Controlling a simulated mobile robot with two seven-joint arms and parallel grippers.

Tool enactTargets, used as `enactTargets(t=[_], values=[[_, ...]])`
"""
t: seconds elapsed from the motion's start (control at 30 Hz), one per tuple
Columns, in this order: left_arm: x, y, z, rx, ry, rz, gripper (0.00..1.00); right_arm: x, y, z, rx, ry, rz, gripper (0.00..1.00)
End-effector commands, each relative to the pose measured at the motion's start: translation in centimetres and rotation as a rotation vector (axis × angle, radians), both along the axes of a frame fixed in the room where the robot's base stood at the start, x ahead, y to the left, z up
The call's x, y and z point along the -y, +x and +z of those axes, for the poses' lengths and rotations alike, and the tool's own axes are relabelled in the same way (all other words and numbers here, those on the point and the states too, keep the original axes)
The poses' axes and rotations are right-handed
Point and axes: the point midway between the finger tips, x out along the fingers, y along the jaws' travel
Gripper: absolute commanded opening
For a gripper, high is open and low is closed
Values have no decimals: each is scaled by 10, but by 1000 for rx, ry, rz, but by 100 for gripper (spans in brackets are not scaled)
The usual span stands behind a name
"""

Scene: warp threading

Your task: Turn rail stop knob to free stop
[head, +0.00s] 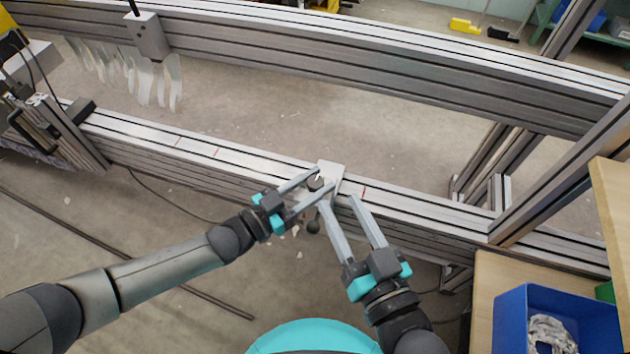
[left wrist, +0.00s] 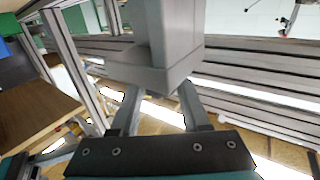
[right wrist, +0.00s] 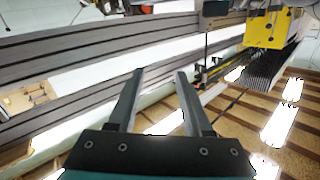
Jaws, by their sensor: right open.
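The rail stop (head: 331,172) is a light grey block on the lower metal rail. A dark knob (head: 315,183) shows at its left side, and a second dark round knob (head: 313,227) hangs below, in front of the rail. My left gripper (head: 326,177) is open, its fingers on either side of the upper knob; I cannot tell whether they touch it. In the left wrist view a large grey block (left wrist: 152,72) fills the space beyond the fingers and hides their tips partly. My right gripper (head: 338,200) is open and empty just right of the lower knob, by the rail's front edge.
The lower rail (head: 250,165) carries thin red marks. A higher rail (head: 380,75) runs behind it, with a grey carriage (head: 148,37) at left. A blue bin (head: 510,320) stands at bottom right. A yellow machine (right wrist: 268,25) shows in the right wrist view.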

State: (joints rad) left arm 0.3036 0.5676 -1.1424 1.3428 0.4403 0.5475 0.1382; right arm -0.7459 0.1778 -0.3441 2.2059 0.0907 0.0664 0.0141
Motion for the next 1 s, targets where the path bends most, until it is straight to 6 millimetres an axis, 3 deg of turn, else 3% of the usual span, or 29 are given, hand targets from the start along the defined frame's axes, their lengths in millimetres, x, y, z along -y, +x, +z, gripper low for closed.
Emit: enactTargets(t=[0.03,0.4,0.77,1.0], values=[[0,0,0,0,0,0,39,0,0,0,0,0,0,50],[0,0,0,0,0,0,0,0,0,0,-2,-1,0,50],[0,0,0,-1,-1,13,0,0,1,-2,-24,-13,4,50],[0,-1,1,-4,-1,68,0,8,9,-7,-126,-87,6,50]])
